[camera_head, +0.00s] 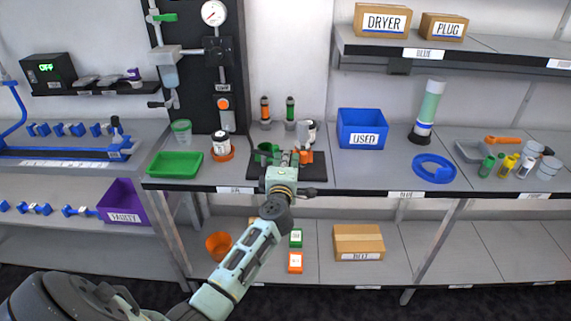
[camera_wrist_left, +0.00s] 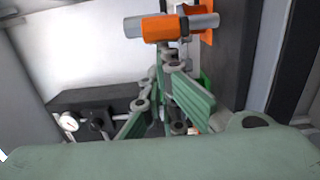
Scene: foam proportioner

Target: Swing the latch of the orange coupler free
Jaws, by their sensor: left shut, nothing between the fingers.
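The orange coupler (camera_head: 305,157) sits on a dark stand on the bench, partly hidden by my left gripper. In the left wrist view the orange coupler (camera_wrist_left: 155,28) wraps a grey pipe, with an orange piece at its right end; I cannot tell the latch apart for certain. My left gripper (camera_head: 288,159) reaches in from the front, just left of the coupler in the head view. In the wrist view its fingers (camera_wrist_left: 166,62) are shut and empty, their tips just below the coupler. I cannot tell whether they touch it. My right gripper is not in view.
A green coupler (camera_head: 266,150) stands left of the gripper on the black base (camera_head: 318,173). A black-and-white jar on an orange ring (camera_head: 222,154) and a green tray (camera_head: 175,165) stand further left. A blue bin (camera_head: 362,128) marked USED is behind right.

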